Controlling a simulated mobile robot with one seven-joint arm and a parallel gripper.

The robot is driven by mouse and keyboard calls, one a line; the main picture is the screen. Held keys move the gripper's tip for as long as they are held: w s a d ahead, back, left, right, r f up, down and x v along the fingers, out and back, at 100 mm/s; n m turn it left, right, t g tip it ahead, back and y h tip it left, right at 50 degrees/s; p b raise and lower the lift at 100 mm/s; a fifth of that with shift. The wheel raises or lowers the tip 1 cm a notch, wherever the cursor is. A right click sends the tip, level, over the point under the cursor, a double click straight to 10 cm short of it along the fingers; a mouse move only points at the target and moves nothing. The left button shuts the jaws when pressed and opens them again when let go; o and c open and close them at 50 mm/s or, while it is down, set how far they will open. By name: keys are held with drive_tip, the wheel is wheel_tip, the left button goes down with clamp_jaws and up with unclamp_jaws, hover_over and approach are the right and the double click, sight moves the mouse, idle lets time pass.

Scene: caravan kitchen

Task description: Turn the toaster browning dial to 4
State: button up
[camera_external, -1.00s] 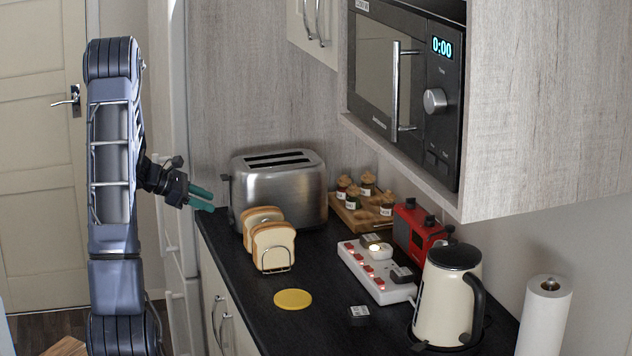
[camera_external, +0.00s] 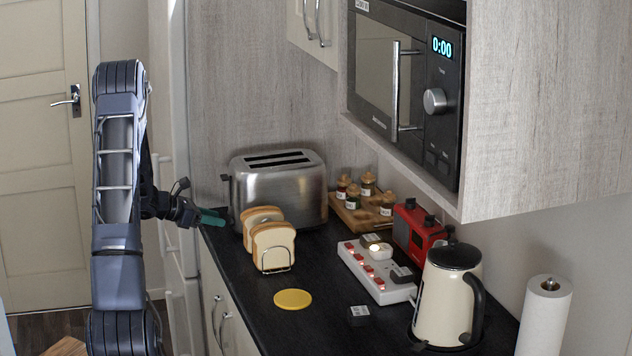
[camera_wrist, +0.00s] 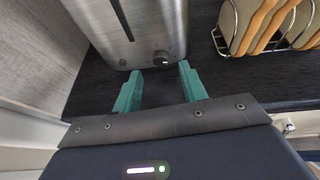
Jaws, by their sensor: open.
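The silver toaster (camera_external: 278,188) stands at the far end of the dark worktop. In the wrist view its end face (camera_wrist: 137,40) shows a round browning dial (camera_wrist: 161,58), with a small dark button to its left. The dial's setting is too small to read. My gripper (camera_external: 222,217) is at the left edge of the worktop, beside the toaster's left end. In the wrist view my gripper (camera_wrist: 158,82) is open, its two green fingers apart and empty. The dial lies just beyond the fingertips and between them, apart from both.
A wire rack with bread slices (camera_external: 272,246) stands close in front of the toaster. A yellow disc (camera_external: 292,299) lies in front.

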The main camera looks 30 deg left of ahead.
sight(232, 221)
drive_tip(key=shift+x, duration=1.6)
clamp_jaws()
drive_tip(key=m+t, duration=0.1)
drive_tip(key=m+y, duration=0.1)
drive_tip(key=m, duration=0.1)
drive_tip(key=shift+s+d+f+t, duration=0.1)
drive_tip(key=shift+s+d+t, duration=0.05)
drive_tip(key=shift+t, duration=0.25)
drive_tip(key=m+t, duration=0.1)
drive_tip(key=m+y, duration=0.1)
drive_tip(key=m, duration=0.1)
drive_tip(key=shift+s+d+f+t, duration=0.1)
drive_tip(key=shift+f+t, duration=0.05)
drive_tip(key=shift+t, duration=0.25)
drive_tip(key=shift+m, duration=0.3)
